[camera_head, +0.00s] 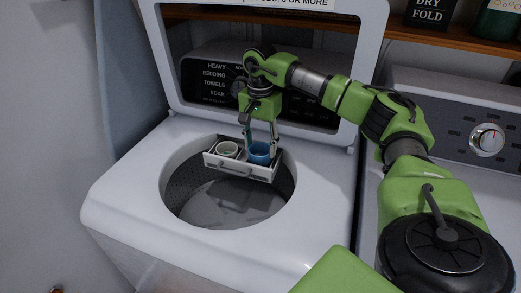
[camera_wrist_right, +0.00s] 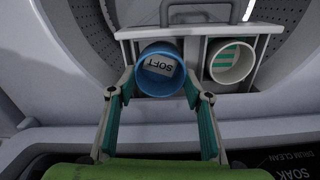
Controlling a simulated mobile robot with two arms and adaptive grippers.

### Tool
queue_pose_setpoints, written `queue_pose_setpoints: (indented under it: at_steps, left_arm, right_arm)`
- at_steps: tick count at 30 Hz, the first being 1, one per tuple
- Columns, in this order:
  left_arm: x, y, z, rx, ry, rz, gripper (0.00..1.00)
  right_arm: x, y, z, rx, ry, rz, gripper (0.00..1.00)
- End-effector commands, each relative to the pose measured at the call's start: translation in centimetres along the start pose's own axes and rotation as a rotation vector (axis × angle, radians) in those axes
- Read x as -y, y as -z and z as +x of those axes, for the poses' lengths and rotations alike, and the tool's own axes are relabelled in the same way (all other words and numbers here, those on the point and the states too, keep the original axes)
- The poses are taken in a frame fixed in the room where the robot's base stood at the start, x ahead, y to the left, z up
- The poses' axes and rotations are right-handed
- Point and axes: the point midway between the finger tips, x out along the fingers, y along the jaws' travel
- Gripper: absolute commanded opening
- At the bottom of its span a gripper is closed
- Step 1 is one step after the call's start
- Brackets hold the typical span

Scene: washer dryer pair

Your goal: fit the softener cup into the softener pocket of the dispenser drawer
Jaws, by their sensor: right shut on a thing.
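The blue softener cup (camera_head: 260,151), with a "SOFT" label inside it in the right wrist view (camera_wrist_right: 160,68), is at the right-hand pocket of the white dispenser drawer (camera_head: 238,169) in the head view. My right gripper (camera_head: 262,140) points down from above, with its two fingers shut on opposite sides of the cup. The cup's lower part is hidden behind the drawer front, so I cannot tell whether it is fully seated. The cup looks about upright. My left gripper is out of view.
A cream cup (camera_head: 228,149) with green stripes inside sits in the drawer's other pocket. The drawer lies over the open washer drum (camera_head: 215,200), with the raised lid (camera_head: 152,45) behind. The dryer (camera_head: 450,100) stands at right. The washer's front top is clear.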

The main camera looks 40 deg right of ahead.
Motion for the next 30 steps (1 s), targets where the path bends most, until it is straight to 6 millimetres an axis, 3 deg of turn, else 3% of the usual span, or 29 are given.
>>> queue_pose_setpoints:
  at_steps: [5,16,17,18,19,30]
  left_arm:
    - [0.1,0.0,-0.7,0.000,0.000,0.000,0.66]
    - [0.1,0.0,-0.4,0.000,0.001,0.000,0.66]
    - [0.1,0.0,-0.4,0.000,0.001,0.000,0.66]
    - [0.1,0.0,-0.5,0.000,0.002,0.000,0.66]
    - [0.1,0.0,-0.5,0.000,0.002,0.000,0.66]
    - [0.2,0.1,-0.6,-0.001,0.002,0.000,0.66]
  right_arm:
    - [-0.2,-0.1,2.0,0.001,-0.003,-0.001,0.28]
    - [-0.1,-0.1,2.6,0.001,-0.001,-0.001,0.28]
    - [-0.1,-0.1,2.6,0.001,-0.001,-0.001,0.48]
    - [-0.1,-0.1,2.5,0.001,-0.001,-0.001,0.58]
    - [-0.1,-0.1,2.5,0.001,-0.001,-0.001,0.62]
    - [-0.1,-0.1,2.2,0.000,0.000,-0.001,0.62]
